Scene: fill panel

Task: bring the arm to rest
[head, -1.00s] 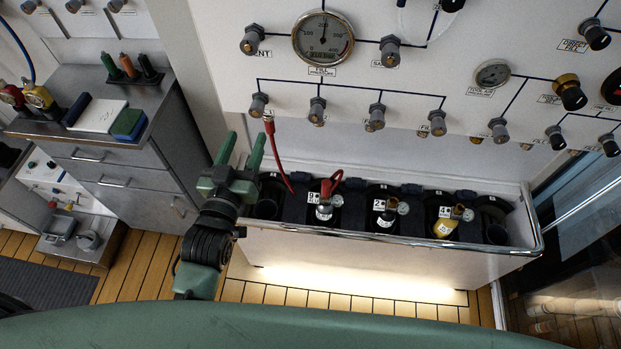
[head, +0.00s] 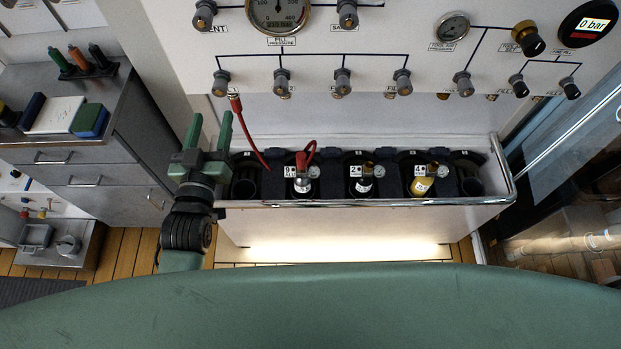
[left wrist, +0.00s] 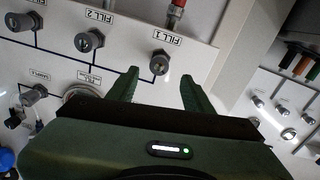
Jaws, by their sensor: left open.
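My left gripper (head: 208,131) is in the head view, at the left end of the cylinder trough, with its two green fingers pointing up and apart. It is open and nothing is between the fingers. In the left wrist view the fingers (left wrist: 158,88) also stand apart and empty, in front of the fill panel (left wrist: 130,52). A knob labelled FILL 1 (left wrist: 159,63) shows beyond the gap between them. My right gripper is not in view.
The trough (head: 370,203) holds several cylinders, one with a red hose (head: 250,137) running up to the panel. Knobs and gauges stick out from the panel above. A grey drawer cabinet (head: 80,160) stands at left. Wooden floor (head: 122,250) is bare between cabinet and trough.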

